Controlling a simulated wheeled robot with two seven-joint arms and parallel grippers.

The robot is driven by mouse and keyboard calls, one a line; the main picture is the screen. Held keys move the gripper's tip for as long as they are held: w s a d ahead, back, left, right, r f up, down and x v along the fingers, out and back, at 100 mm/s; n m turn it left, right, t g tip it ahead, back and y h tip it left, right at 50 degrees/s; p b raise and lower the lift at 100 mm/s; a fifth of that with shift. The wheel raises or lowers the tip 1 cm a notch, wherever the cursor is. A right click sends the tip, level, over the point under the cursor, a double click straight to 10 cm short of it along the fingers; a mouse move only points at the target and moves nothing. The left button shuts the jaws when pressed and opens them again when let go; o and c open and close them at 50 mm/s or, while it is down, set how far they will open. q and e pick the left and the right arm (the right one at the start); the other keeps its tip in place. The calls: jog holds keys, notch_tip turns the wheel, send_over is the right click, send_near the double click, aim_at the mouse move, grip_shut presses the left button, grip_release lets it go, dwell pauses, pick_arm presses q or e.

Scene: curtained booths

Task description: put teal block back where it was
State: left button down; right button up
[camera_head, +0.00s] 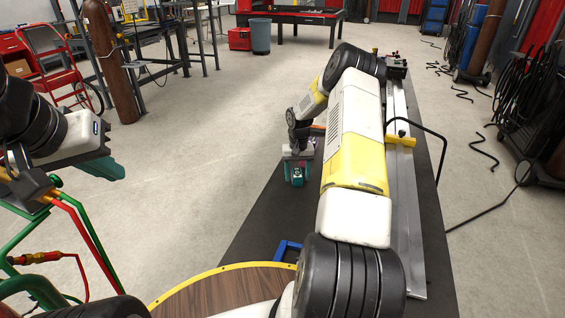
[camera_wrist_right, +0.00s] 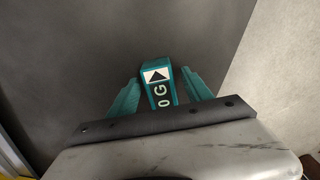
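The teal block (camera_wrist_right: 158,84) shows in the right wrist view, with a black arrow on a pale patch and white letters. It lies between the two teal fingers of my right gripper (camera_wrist_right: 160,77), which is open, with a gap on each side of the block. In the head view my right gripper (camera_head: 296,170) is low over the dark mat, and teal shows at its fingers; block and fingers are hard to separate there. My left gripper (camera_head: 106,169) hangs at the left with teal fingers seen side-on, so its opening is hidden.
The dark mat (camera_head: 262,215) runs along a metal rail (camera_head: 408,200) on the right. A blue frame piece (camera_head: 287,249) stands behind a round wooden top (camera_head: 225,292) with a yellow rim. Green and red tubing (camera_head: 85,232) is below my left gripper. Open floor lies left of the mat.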

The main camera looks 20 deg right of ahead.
notch_tip(320, 180, up, 12)
notch_tip(320, 180, up, 12)
jog(key=n+t, duration=0.1)
send_over(297, 173)
jog(key=s+a, duration=0.4)
jog(key=a, duration=0.1)
jog(key=s+a+r+n+t, duration=0.1)
jog(key=s+a+r+t, duration=0.1)
jog(key=s+a+r, duration=0.45)
jog(key=s+a+r+t, duration=0.1)
jog(key=s+a+r, duration=0.1)
jog(key=s, duration=0.5)
jog(key=s+a+r+n+t+y, duration=0.1)
jog(key=s+a+r, duration=0.1)
jog(key=s, duration=0.6)
jog(key=s+a+r+t+y, duration=0.1)
jog(key=s+a+r, duration=0.1)
jog(key=s, duration=0.6)
jog(key=shift+s+a+r+n, duration=0.2)
jog(key=shift+r+n, duration=0.1)
jog(key=shift+r, duration=0.6)
